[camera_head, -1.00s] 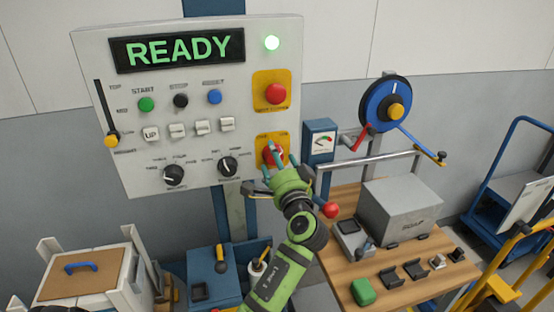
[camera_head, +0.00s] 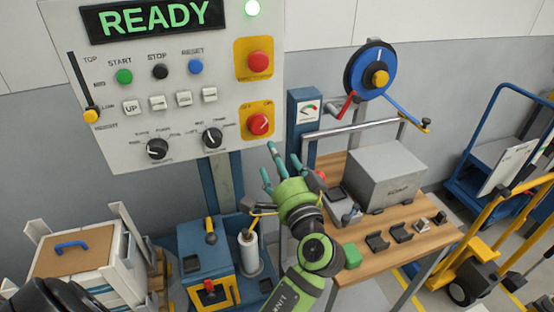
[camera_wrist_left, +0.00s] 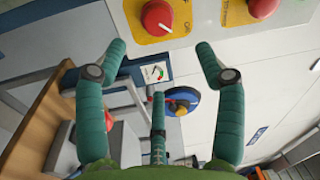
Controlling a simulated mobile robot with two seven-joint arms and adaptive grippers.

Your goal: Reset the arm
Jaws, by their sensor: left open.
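My left gripper (camera_head: 279,163), green with teal fingers, is open and empty just below the control panel (camera_head: 110,60). Its fingers point up toward the red OFF/ON knob (camera_head: 258,125) on a yellow plate but are apart from it. In the left wrist view the spread fingers (camera_wrist_left: 161,50) frame empty space, with the red knob (camera_wrist_left: 157,17) beyond them at the top. My right gripper is not in view.
A wooden bench (camera_head: 358,262) with a grey box (camera_head: 398,175) and small black holders stands to the right. A blue wheel (camera_head: 361,85) with a crank rises behind it. A blue cabinet (camera_head: 190,262) and a white crate (camera_head: 108,280) stand at the lower left.

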